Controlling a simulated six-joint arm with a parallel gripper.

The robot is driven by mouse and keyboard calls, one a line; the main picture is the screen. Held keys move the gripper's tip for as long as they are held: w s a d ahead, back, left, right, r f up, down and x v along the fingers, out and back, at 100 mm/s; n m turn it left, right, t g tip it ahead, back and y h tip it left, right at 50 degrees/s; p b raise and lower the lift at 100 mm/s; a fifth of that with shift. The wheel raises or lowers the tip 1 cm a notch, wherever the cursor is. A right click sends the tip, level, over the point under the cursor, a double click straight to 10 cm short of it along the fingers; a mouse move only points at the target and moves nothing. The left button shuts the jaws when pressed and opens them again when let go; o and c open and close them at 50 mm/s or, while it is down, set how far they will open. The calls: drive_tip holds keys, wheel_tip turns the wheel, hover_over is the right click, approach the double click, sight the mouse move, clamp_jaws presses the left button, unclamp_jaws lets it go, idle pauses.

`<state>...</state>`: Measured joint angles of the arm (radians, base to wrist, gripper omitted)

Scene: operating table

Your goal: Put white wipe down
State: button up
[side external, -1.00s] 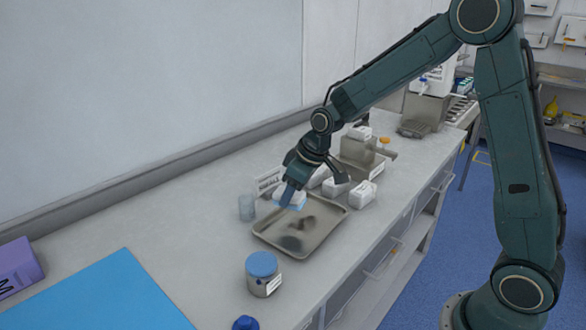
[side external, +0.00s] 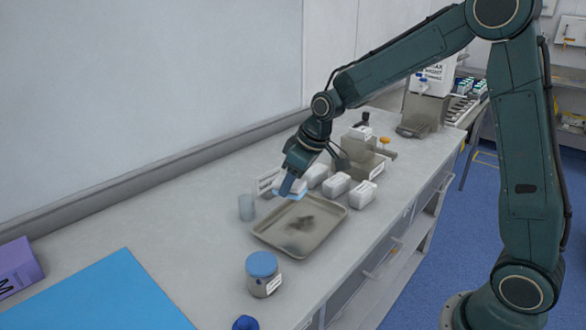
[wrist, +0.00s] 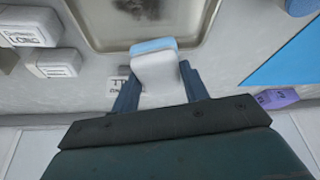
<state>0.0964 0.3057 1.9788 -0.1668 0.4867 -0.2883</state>
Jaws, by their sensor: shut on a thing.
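My gripper (side external: 286,190) is shut on a white wipe (wrist: 156,72) with a light blue face, which sits between the two fingers in the wrist view. In the side view the wipe (side external: 292,194) shows as a small white and blue shape at the far-left rim of the metal tray (side external: 270,240). I cannot tell whether it touches the rim. The tray lies on the grey counter (side external: 185,225) and has dark smudges on its floor.
A blue-lidded jar (side external: 262,274) stands in front. Several white packs (side external: 336,184) lie behind the tray, with a metal container (side external: 360,158) beyond. A blue mat (side external: 95,295) lies at the front left.

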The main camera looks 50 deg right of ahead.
idle(0.5)
drive_tip(key=w+a+r+n+y, duration=0.1)
drive_tip(key=a+r+n, duration=0.1)
drive_tip(key=a+r, duration=0.3)
drive_tip(key=w+a+r+n+g+y, duration=0.1)
drive_tip(key=w+a+r+n, duration=0.1)
drive_tip(key=a+r, duration=0.4)
drive_tip(key=a+n, duration=0.1)
drive_tip(key=a, duration=0.4)
drive_tip(key=shift+a+n, duration=0.3)
drive_tip(key=shift+a, duration=0.05)
wheel_tip(320, 180, down, 20)
drive_tip(key=shift+f, duration=0.1)
drive_tip(key=shift+f, duration=0.1)
idle(0.4)
drive_tip(key=o, duration=0.9)
